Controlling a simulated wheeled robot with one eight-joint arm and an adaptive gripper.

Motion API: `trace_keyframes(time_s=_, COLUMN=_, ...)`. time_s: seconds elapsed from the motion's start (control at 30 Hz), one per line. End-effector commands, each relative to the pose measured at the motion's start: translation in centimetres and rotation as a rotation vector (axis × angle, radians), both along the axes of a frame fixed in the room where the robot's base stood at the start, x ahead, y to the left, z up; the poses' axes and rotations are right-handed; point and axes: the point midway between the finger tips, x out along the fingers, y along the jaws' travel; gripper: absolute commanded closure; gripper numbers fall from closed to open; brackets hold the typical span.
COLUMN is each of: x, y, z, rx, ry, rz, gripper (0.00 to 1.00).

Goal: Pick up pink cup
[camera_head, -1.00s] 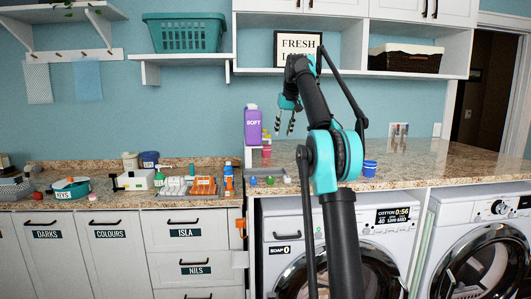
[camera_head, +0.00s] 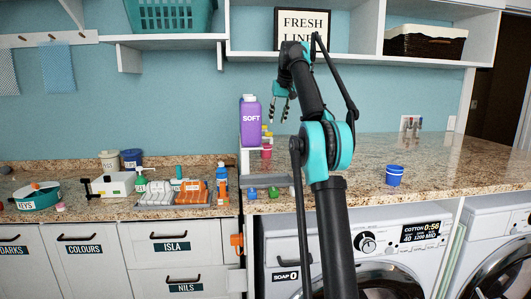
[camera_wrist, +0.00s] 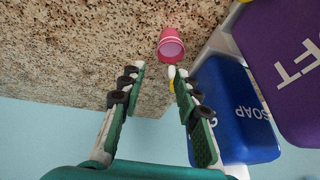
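The pink cup (camera_head: 266,152) stands on the granite counter at the back, just right of the purple SOFT bottle in the head view. In the wrist view the pink cup (camera_wrist: 171,45) lies beyond the fingertips, near the top centre, with its open rim showing. My gripper (camera_head: 280,108) is raised above the counter, to the right of the SOFT bottle. In the wrist view my gripper (camera_wrist: 155,70) has its two fingers spread apart, with nothing between them. The cup is apart from the fingers.
The purple SOFT bottle (camera_head: 250,123) stands close to the cup. A blue SOAP container (camera_wrist: 235,110) is right of the fingers. A blue cup (camera_head: 394,175) stands further right on the counter (camera_head: 445,165), which is mostly clear there. A shelf (camera_head: 350,58) hangs above.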

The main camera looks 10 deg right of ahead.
Motion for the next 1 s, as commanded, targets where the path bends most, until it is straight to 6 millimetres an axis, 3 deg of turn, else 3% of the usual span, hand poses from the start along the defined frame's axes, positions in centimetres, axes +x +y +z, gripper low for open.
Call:
trace_keyframes(time_s=0.5, x=3.4, y=1.0, z=-8.4, rx=0.0, ry=0.0, rz=0.0, gripper=0.68)
trace_keyframes(time_s=0.87, x=4.6, y=1.4, z=-11.2, rx=0.0, ry=0.0, rz=0.001, gripper=0.68)
trace_keyframes(time_s=1.0, x=5.4, y=1.7, z=-13.1, rx=0.0, ry=0.0, rz=0.001, gripper=0.68)
